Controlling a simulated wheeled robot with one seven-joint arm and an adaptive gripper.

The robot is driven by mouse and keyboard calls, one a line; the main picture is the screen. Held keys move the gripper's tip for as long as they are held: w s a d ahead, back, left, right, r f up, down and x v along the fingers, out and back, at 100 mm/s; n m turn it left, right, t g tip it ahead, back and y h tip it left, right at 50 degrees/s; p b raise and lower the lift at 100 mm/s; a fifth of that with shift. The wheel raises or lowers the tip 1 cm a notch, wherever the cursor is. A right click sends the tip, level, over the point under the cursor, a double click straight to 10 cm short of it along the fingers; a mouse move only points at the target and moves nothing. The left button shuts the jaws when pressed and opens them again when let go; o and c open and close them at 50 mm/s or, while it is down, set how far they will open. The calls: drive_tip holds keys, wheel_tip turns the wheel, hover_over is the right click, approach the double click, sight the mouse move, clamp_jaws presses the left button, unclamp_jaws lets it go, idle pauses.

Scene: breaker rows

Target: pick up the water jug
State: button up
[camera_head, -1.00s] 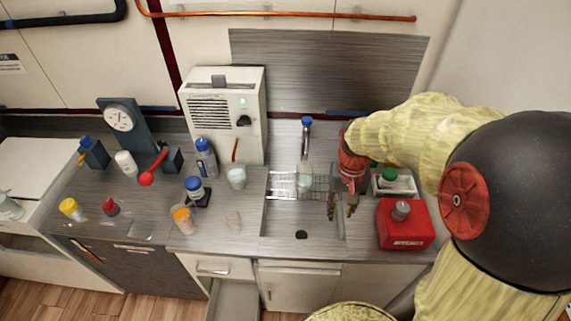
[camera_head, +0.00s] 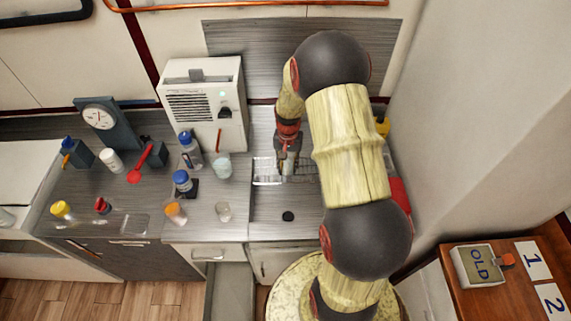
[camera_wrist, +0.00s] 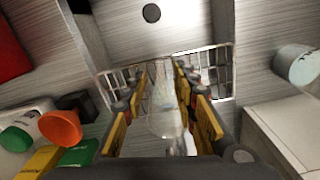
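A clear glass vessel (camera_wrist: 165,112), which looks like the water jug, stands over the wire rack at the sink. In the wrist view it is between the two yellow-and-black fingers of my gripper (camera_wrist: 162,82), with some space showing at its sides. The fingers are apart. In the head view my gripper (camera_head: 288,158) points down at the rack, and the vessel is mostly hidden there.
The wire rack (camera_head: 267,172) spans the sink. Several bottles stand at left. A red container (camera_head: 399,192) is partly hidden behind my arm. An orange-topped bottle (camera_wrist: 60,128) is left of my gripper.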

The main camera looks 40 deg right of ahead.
sight(288, 178)
drive_tip(key=shift+f, duration=3.8)
drive_tip(key=c, duration=0.3)
drive_tip(key=c, duration=0.4)
clamp_jaws()
